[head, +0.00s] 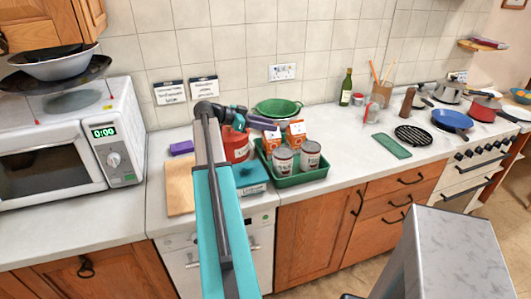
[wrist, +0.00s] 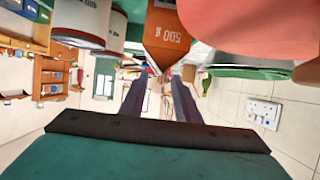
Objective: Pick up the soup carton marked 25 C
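A green tray (head: 295,186) on the counter holds two orange-and-white cartons, a left one (head: 271,141) and a right one (head: 296,133), behind two cans. I cannot read a 25 C mark on either carton. In the wrist view an orange carton face (wrist: 168,38) with a marking like "500 g" shows just beyond the fingers. My gripper (wrist: 160,80) is open, with nothing between its two fingers. In the head view my gripper (head: 268,125) is at the back left of the tray, close to the cartons. Whether it touches one, I cannot tell.
Two cans, left (head: 283,160) and right (head: 310,154), stand in the tray's front. A red container (head: 236,148) stands left of the tray, near my arm. A green colander (head: 278,107) is behind. A wall socket (wrist: 263,112) shows in the wrist view.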

